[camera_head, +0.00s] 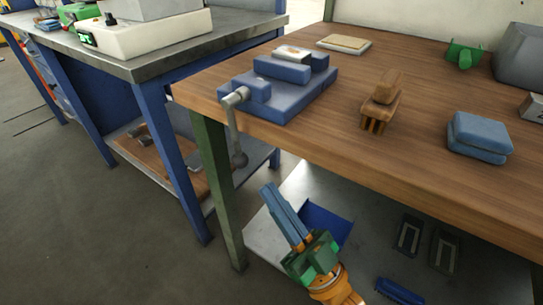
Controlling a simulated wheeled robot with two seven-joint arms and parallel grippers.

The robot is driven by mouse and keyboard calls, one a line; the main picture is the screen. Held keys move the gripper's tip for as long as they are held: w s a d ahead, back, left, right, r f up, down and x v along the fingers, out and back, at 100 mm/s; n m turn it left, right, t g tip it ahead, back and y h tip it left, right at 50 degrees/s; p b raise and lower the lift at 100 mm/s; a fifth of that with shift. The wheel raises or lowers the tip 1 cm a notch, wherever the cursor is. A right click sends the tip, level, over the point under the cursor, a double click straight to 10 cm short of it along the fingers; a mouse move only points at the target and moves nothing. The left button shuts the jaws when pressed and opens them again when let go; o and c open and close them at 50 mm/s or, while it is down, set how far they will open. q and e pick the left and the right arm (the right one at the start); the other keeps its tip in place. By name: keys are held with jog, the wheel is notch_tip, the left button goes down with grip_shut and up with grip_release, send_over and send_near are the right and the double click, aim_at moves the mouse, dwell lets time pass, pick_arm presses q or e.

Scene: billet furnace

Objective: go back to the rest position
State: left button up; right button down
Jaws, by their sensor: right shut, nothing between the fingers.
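My right gripper (271,192) shows at the lower middle, in front of the wooden workbench (330,110) and below its top. Its two blue fingers are together with nothing between them. It points up and to the left, and its orange wrist (335,290) comes in from the bottom edge. The gripper appears apart from the bench, with the lower shelf behind it. My left gripper is not in the view.
A blue vise (310,93) with a hanging handle (236,130) sits at the bench's left corner. A wooden brush (381,100) and a folded blue cloth (480,135) lie on top. A metal table (150,65) stands left. Floor at left is clear.

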jog(key=w+d+f+m+g+h+p, duration=0.2)
jog(key=w+d+f+m+h+p, duration=0.1)
jog(key=w+f+h+p, duration=0.6)
jog(key=s+d+f+m+g+h+p, duration=0.2)
jog(key=s+d+f+g+h+p, duration=0.45)
jog(key=f+p, duration=0.5)
pick_arm(q)
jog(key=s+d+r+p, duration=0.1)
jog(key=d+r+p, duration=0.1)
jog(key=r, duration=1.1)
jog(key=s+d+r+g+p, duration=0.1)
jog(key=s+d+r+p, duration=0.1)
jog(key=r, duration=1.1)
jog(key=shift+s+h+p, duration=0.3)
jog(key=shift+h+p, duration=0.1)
jog(key=shift+p, duration=0.5)
pick_arm(e)
jog(key=s+d+f+g+h, duration=0.1)
jog(key=s+d+f+g, duration=0.1)
jog(key=s, duration=0.7)
jog(key=s+d+f+m+g, duration=0.1)
jog(key=s+d+f+g, duration=0.2)
jog(key=s, duration=0.6)
jog(key=s+d+f+g+h, duration=0.1)
jog(key=s+d+f+g, duration=0.2)
jog(key=s, duration=0.6)
jog(key=shift+s+f+m+g+h, duration=0.35)
jog(key=shift+s+f+g, duration=0.1)
jog(key=shift+g, duration=0.2)
